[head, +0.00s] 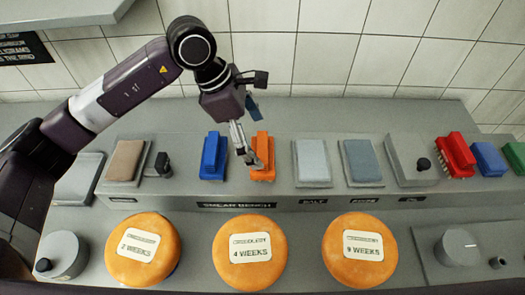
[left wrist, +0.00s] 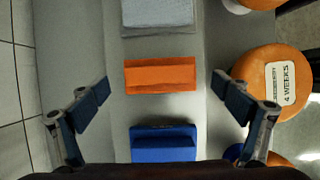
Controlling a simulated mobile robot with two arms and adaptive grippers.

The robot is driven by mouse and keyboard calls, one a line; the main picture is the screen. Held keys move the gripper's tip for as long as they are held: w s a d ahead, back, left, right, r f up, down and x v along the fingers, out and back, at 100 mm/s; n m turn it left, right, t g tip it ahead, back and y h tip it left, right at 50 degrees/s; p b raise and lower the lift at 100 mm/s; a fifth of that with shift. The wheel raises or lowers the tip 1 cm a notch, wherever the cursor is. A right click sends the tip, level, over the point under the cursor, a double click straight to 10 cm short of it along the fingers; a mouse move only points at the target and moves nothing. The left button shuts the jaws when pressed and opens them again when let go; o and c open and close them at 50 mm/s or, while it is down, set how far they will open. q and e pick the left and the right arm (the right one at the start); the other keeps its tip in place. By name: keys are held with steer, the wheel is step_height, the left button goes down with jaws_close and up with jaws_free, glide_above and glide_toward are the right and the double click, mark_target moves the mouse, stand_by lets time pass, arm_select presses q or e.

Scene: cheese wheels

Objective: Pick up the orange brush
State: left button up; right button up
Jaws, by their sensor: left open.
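The orange brush (head: 262,157) sits on the raised grey shelf, between the blue brush (head: 213,156) and a pale grey pad. My left gripper (head: 245,150) hangs over the orange brush and hides a little of it in the head view. In the left wrist view the orange brush (left wrist: 160,75) lies between the spread fingers of my left gripper (left wrist: 161,84), with clear gaps on both sides. The gripper is open and empty. The blue brush (left wrist: 163,143) shows close to it, nearer the wrist. My right gripper is not in view.
Several orange cheese wheels with week labels, such as the middle one (head: 249,252), stand on the lower bench. Grey pads (head: 312,163) and a red brush (head: 456,155) are to the right. A tiled wall (head: 320,60) rises behind.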

mark_target(263, 146)
arm_select(q)
steer(key=p+x, duration=0.1)
steer(key=x, duration=0.2)
steer(key=shift+f, duration=0.25)
steer(key=c, duration=1.4)
steer(key=shift+w, duration=0.1)
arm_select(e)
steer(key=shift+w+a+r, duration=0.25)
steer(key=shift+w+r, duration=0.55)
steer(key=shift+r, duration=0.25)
arm_select(q)
steer(key=shift+r, duration=0.15)
steer(key=shift+r, duration=0.45)
step_height(263, 146, up, 19)
steer(key=b, duration=0.5)
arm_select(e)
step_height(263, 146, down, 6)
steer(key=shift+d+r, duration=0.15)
